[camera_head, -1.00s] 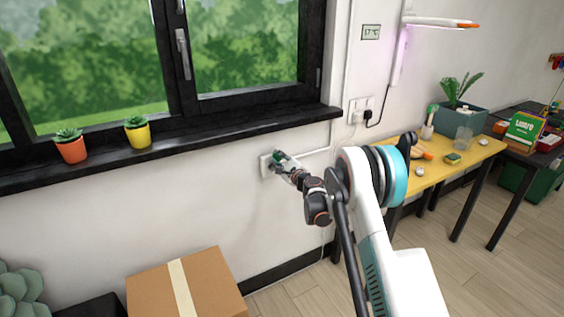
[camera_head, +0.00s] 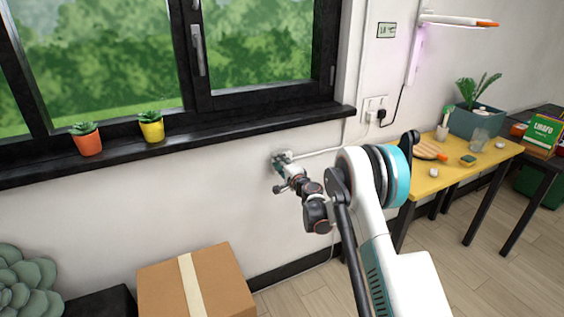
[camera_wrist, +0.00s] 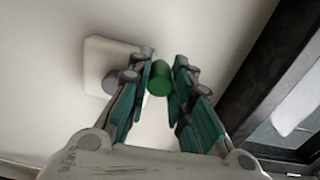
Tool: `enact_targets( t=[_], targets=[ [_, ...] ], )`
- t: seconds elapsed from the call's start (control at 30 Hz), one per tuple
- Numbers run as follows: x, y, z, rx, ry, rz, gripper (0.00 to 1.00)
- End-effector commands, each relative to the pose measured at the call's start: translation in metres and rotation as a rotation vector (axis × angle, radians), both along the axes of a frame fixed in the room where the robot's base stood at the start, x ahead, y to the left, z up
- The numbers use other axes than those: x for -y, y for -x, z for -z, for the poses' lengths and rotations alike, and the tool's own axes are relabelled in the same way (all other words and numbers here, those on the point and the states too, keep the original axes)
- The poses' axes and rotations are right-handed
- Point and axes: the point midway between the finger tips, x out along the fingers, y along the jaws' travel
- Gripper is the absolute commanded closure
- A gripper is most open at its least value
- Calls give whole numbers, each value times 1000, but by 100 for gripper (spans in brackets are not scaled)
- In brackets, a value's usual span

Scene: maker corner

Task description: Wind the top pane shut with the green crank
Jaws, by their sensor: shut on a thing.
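The green crank's knob (camera_wrist: 160,78) sits between the two fingers of my gripper (camera_wrist: 162,82) in the wrist view. The fingers are shut on it. Behind it the pale wall plate (camera_wrist: 103,52) with a grey hub is mounted on the wall, partly hidden by a finger. In the head view my gripper (camera_head: 281,166) is at this plate, below the window sill, and it hides most of the crank. The lower window (camera_head: 265,45) shows in the head view. The top pane is out of view.
The dark sill (camera_head: 230,130) juts out above my gripper and holds two potted plants. A cardboard box (camera_head: 215,285) stands below left. A yellow table (camera_head: 440,182) with small items stands to the right. A white pipe runs from the plate to the right.

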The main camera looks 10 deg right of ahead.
Motion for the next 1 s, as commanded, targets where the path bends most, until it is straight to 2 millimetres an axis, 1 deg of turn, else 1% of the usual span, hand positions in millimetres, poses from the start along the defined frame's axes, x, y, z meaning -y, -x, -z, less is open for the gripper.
enact_targets(
  t=[0.23,0.67,0.7,0.8,1.0],
  targets=[
    [-3,1,3,17,53,-1,100],
    [-3,1,4,19,60,0,100],
    [-3,1,4,19,60,0,78],
    [-3,1,3,19,60,0,59],
    [-3,1,3,19,59,0,59]
  ],
)
